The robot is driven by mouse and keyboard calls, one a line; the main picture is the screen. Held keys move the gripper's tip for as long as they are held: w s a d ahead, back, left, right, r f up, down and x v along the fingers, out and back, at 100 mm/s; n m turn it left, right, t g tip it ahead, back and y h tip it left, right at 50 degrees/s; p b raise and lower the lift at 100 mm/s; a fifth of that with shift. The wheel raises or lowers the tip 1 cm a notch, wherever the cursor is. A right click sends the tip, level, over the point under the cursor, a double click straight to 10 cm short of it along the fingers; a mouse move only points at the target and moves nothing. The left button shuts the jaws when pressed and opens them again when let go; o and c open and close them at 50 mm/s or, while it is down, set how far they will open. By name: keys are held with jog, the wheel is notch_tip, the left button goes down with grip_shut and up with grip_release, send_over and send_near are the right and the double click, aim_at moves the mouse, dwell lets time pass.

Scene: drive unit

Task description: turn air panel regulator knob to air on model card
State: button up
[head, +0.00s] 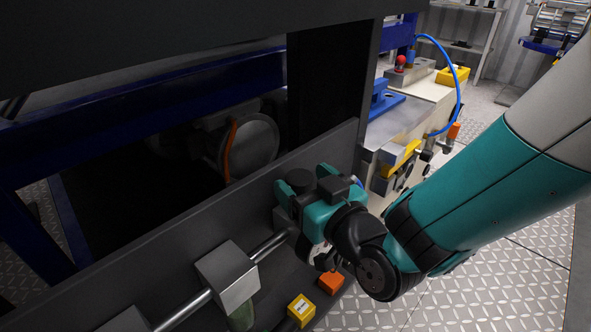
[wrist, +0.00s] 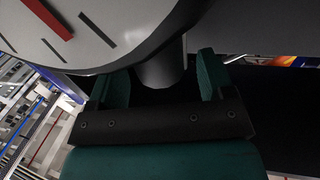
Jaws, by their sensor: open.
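The air panel (head: 200,240) is a dark upright board at the front left in the head view. A metal pipe with a silver block (head: 228,275) runs along it toward my gripper (head: 305,190). My gripper is at the panel's right part, its teal fingers spread. In the wrist view, a grey cylindrical stem (wrist: 162,68) stands between the fingers of my gripper (wrist: 160,82). A large round gauge (wrist: 85,30) with a white face and red needle fills the upper left. I cannot tell for certain which part is the regulator knob, or whether the fingers touch it. No model card is recognizable.
A yellow labelled block (head: 301,310) and an orange block (head: 331,283) sit low on the panel, below my gripper. A bench with blue and metal fixtures (head: 400,120) stands behind on the right. A dark post (head: 325,85) rises behind the panel. Patterned metal floor (head: 490,275) is open at right.

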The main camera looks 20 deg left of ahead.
jog(key=c, duration=0.9)
jog(key=b, duration=0.4)
jog(key=shift+w+a+f, duration=0.1)
jog(key=shift+w+f, duration=0.05)
jog(key=shift+f, duration=0.2)
jog(key=b, duration=0.3)
jog(key=shift+w+a, duration=0.1)
jog(key=n+g+b, duration=0.1)
jog(key=b, duration=0.6)
jog(key=shift+d+y, duration=0.2)
jog(key=shift+y, duration=0.2)
jog(key=shift+d+r+n+g+b, duration=0.1)
jog(key=shift+r+n+g+b, duration=0.2)
jog(key=shift+g+b, duration=0.55)
jog(key=shift+t, duration=0.25)
jog(key=o, duration=0.8)
jog(key=shift+o, duration=0.5)
